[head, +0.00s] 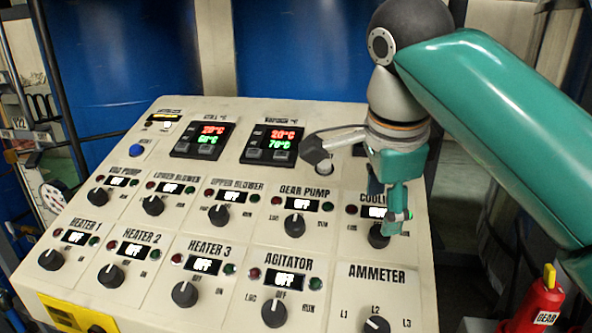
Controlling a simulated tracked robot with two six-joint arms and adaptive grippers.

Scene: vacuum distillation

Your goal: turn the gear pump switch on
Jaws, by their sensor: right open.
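The gear pump switch (295,225) is a round black knob on the slanted control panel, in the upper row of knobs, below the label GEAR PUMP. Its small display (300,204) reads OFF, with a red and a green lamp at its sides. My right gripper (388,215) comes down from the upper right and is open over the cooling knob (379,235), to the right of the gear pump switch and apart from it. The gripper and wrist hide part of the cooling label and display. My left gripper is not in view.
Other knobs surround the switch: the upper blower knob (219,215) at left and the agitator knob (274,313) below. Two temperature displays (272,145) sit above. A red object labelled GEAR (540,305) stands at lower right. Blue drums (300,50) are behind.

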